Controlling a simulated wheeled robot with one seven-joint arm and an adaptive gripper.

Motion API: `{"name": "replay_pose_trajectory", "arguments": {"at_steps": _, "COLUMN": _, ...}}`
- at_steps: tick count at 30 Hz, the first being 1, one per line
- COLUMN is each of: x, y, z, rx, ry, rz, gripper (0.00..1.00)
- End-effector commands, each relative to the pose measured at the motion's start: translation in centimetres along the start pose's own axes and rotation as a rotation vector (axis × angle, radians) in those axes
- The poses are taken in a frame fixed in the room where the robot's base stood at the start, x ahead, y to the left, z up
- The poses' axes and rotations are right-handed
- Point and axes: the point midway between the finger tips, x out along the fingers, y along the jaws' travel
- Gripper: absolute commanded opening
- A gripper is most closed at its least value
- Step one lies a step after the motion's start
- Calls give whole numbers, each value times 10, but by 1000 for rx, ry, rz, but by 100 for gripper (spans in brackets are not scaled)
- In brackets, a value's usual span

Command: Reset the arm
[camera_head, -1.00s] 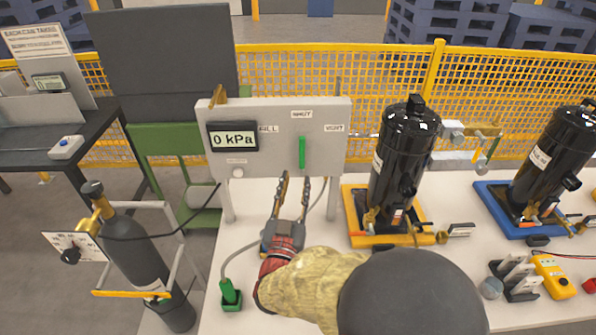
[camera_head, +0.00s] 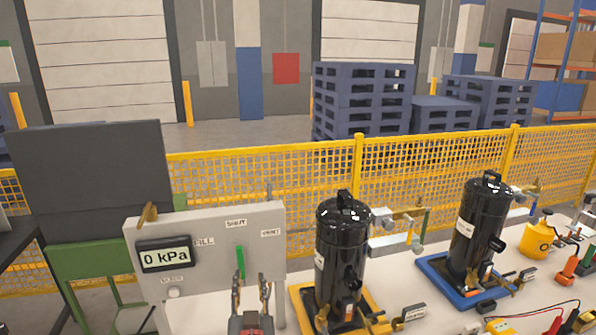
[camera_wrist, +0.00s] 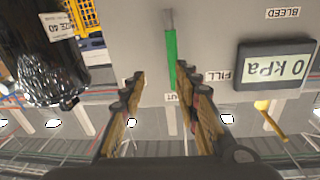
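My gripper (camera_head: 252,292) is at the bottom of the head view, in front of the grey gauge panel (camera_head: 215,232). Its two fingers are apart with nothing between them; the wrist view shows the same open gripper (camera_wrist: 158,85). In the wrist view, which is upside down, the green lever (camera_wrist: 171,60) stands beyond the fingertips; contact cannot be told. The display (camera_head: 166,254) reads 0 kPa. Most of my arm is out of the head view.
A black compressor (camera_head: 342,255) on a yellow tray stands right of the panel. Another black compressor (camera_head: 478,230) on a blue tray is farther right. A yellow mesh fence (camera_head: 430,190) runs behind the table. A dark board (camera_head: 100,182) stands behind the panel at left.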

Motion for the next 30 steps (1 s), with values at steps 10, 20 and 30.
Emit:
{"name": "replay_pose_trajectory", "arguments": {"at_steps": 10, "x": -36, "y": 83, "z": -48, "rx": 59, "ry": -357, "rz": -89, "gripper": 32}}
{"name": "replay_pose_trajectory", "arguments": {"at_steps": 20, "x": -170, "y": 181, "z": -53, "rx": 24, "ry": -730, "rz": -16, "gripper": 32}}
{"name": "replay_pose_trajectory", "arguments": {"at_steps": 30, "x": -320, "y": 253, "z": -37, "rx": 14, "ry": -1042, "rz": 183, "gripper": 32}}
